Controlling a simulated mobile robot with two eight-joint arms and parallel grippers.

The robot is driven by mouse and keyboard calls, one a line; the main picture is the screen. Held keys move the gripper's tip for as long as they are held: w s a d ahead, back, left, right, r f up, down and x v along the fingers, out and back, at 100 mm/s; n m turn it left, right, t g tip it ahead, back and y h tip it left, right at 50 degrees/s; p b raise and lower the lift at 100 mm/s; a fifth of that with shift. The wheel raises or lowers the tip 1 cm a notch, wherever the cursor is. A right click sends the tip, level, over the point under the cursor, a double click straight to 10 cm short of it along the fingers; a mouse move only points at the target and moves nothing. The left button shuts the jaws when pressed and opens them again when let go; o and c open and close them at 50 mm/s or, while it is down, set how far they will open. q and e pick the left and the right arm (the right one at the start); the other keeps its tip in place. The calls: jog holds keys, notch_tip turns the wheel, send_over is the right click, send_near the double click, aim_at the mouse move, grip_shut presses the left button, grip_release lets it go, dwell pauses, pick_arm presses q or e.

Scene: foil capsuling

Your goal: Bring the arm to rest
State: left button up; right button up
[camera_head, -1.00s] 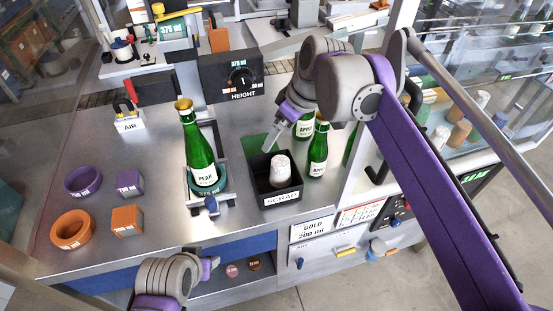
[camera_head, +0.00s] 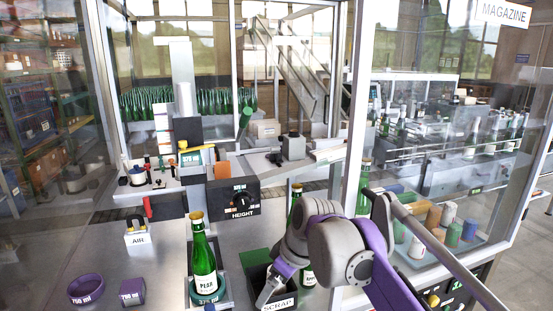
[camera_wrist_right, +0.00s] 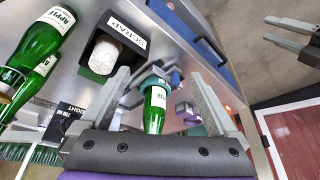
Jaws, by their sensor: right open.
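My right arm reaches in from the lower right in the head view. Its gripper (camera_head: 268,291) is open and empty above the scrap bin (camera_head: 284,302). In the wrist view the fingers of my right gripper (camera_wrist_right: 157,88) stand wide apart, with the green pear bottle (camera_wrist_right: 155,108) seen beyond them, not held. My left gripper (camera_wrist_right: 291,38) shows at the upper right of the wrist view, its two fingers apart and empty, in front of the bench. It is outside the head view.
The pear bottle (camera_head: 203,265) stands upright in its 375 ml holder. Apple bottles (camera_wrist_right: 44,32) stand beside the scrap bin, which holds a white roll-like thing (camera_wrist_right: 104,57). A purple ring (camera_head: 86,290) and purple block (camera_head: 132,291) lie left. The height dial box (camera_head: 233,198) stands behind.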

jog(key=s+d+f+m+t+h, duration=0.3)
jog(key=s+d+f+m, duration=0.8)
jog(key=s+d+f, duration=0.7)
jog(key=s+f, duration=0.2)
jog(key=s, duration=0.2)
jog(key=shift+f+h, duration=0.3)
